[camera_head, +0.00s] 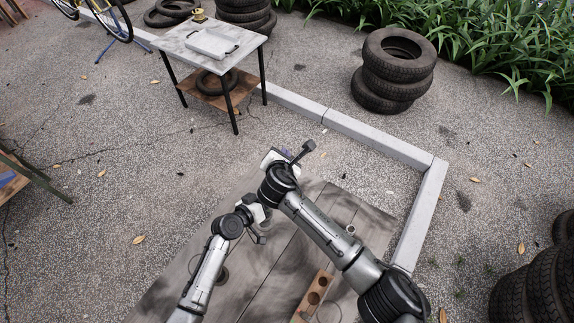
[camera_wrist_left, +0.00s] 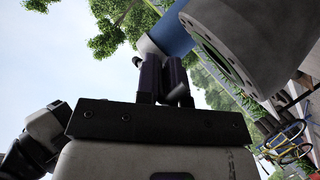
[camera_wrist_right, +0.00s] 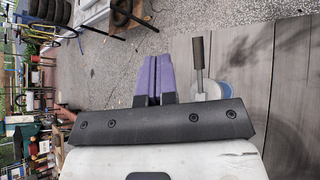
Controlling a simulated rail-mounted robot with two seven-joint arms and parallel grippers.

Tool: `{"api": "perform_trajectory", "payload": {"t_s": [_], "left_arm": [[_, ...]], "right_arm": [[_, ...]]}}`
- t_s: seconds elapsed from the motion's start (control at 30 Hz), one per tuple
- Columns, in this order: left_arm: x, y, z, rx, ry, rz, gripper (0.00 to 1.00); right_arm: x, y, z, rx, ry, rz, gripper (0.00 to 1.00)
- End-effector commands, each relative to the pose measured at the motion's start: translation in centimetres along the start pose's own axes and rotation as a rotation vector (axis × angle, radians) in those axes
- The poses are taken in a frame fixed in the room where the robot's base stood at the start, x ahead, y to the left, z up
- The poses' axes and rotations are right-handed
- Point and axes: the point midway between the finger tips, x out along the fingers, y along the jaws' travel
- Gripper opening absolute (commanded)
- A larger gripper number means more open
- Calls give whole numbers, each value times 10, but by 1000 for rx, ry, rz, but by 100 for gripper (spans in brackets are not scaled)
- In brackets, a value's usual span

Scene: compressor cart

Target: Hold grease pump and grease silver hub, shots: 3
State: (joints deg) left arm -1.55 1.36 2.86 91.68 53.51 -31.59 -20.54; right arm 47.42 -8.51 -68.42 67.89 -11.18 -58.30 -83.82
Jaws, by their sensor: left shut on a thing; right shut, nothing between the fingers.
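The grease pump shows in the right wrist view as a blue and white body (camera_wrist_right: 222,89) with a dark lever handle (camera_wrist_right: 198,52). In the head view its dark handle (camera_head: 307,147) sticks up beside my right wrist. In the left wrist view a blue cylinder with a pale end (camera_wrist_left: 172,36) is at the fingertips. My left gripper (camera_wrist_left: 163,62) is shut on the pump; the exact grip is partly hidden. My right gripper (camera_wrist_right: 152,78) is shut and empty, its purple fingers together to the left of the lever, apart from it.
A grey wooden bench (camera_head: 255,255) lies below my arms, with a wooden block with holes (camera_head: 313,292). A small table (camera_head: 180,43) stands at the back left. Stacked tyres (camera_head: 397,68) and a low kerb (camera_head: 378,138) stand beyond. Open pavement lies between.

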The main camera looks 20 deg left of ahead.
Motion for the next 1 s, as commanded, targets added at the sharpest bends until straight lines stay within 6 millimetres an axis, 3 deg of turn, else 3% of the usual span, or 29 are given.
{"api": "perform_trajectory", "payload": {"t_s": [0.5,1.0], "left_arm": [[0,0,0,0,0,0,0],[0,0,0,0,0,0,0]], "right_arm": [[38,-27,-28,0,1,-1,0],[43,-31,-32,0,1,0,0]]}}
